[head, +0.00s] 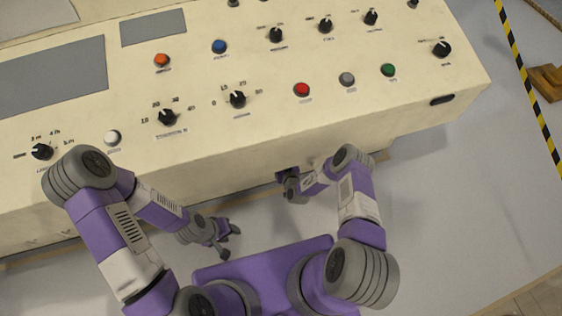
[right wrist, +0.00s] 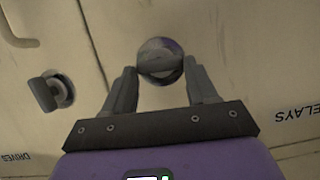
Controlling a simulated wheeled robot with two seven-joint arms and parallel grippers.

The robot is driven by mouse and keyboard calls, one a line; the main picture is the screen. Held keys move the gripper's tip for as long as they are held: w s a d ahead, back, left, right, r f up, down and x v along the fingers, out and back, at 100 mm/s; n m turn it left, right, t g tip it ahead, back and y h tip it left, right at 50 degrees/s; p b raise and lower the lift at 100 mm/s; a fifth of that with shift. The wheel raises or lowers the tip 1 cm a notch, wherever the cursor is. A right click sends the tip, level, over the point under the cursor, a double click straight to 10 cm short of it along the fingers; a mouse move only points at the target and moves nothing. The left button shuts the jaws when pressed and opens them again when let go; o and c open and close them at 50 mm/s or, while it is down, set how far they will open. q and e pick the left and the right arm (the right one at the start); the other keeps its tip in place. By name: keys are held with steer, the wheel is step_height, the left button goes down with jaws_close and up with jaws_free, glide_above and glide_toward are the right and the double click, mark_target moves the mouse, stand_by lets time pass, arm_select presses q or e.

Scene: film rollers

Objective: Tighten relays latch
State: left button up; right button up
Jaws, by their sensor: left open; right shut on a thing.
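The relays latch (right wrist: 160,62) is a round metal knob with a raised grip on a cream panel, near the top middle of the right wrist view. The partly visible label "ELAYS" (right wrist: 295,112) reads upside down to its right. My right gripper (right wrist: 161,74) has a finger on either side of the latch's grip and is shut on it. In the head view my right gripper (head: 287,181) is at the console's front face, and the latch is hidden there. My left gripper (head: 229,240) is open and empty, in front of the console and apart from it.
A second latch (right wrist: 52,92) with a dark grip sits to the left, near a "DRIVES" label, beyond a panel seam. The cream console (head: 300,130) carries several knobs and coloured buttons on top. Grey floor (head: 450,220) is clear at the right.

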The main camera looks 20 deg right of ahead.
steer(key=m+y, duration=0.2)
steer(key=m, duration=0.2)
steer(key=d+f+m+t+y, duration=0.1)
steer(key=m+y, duration=0.1)
steer(key=m, duration=0.2)
steer(key=m+t+y, duration=0.1)
steer(key=m+y, duration=0.1)
steer(key=m, duration=0.2)
steer(key=shift+d+f, duration=0.15)
steer(key=shift+f, duration=0.1)
stand_by(0.3)
steer(key=shift+t, duration=0.3)
steer(key=o, duration=1.1)
steer(key=shift+c, duration=0.2)
steer(key=p+v, duration=0.1)
steer(key=v, duration=0.6)
steer(key=shift+s+d+p, duration=0.2)
steer(key=shift+s+p, duration=0.05)
steer(key=shift+p, duration=0.05)
